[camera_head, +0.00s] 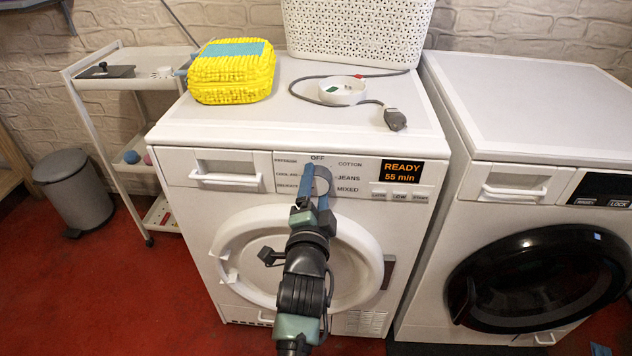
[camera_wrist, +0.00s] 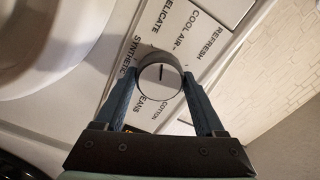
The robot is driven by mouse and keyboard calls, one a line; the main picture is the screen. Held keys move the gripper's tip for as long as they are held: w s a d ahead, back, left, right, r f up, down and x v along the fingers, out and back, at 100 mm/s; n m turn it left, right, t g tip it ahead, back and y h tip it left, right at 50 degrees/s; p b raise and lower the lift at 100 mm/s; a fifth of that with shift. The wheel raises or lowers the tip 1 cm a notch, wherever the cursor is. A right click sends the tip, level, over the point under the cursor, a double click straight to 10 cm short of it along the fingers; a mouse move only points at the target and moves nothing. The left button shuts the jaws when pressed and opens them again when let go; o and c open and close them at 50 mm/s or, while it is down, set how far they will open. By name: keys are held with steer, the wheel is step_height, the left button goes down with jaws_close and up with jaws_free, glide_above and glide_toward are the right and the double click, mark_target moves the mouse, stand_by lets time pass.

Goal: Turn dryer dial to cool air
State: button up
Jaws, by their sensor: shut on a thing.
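The white dryer (camera_head: 180,125) stands in the middle of the head view. Its round dial (camera_wrist: 160,80) has a grey rim and a short dark mark on its face. My gripper (camera_head: 315,182) reaches up to the panel, and its blue fingers are shut on the dial, one on each side, as the wrist view (camera_wrist: 160,72) shows. The cool air label (camera_wrist: 180,27) lies between delicate and refresh. In the head view, the cool air label (camera_head: 287,174) is left of the dial. I cannot tell which label the mark points to.
The display (camera_head: 401,171) reads "READY 55 min". A yellow bag (camera_head: 232,80), a white basket (camera_head: 355,30), a cord and a small white dish (camera_head: 342,91) rest on top. A washer (camera_head: 540,120) stands right, a trolley (camera_head: 100,82) left. Red floor (camera_head: 150,290) is clear front left.

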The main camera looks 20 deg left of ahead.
steer(key=shift+m+p, duration=1.4)
steer(key=shift+m, duration=0.9)
steer(key=o, duration=1.3)
steer(key=shift+o, duration=0.2)
steer(key=p+v, duration=1.3)
steer(key=p, duration=0.1)
steer(key=shift+p, duration=0.4)
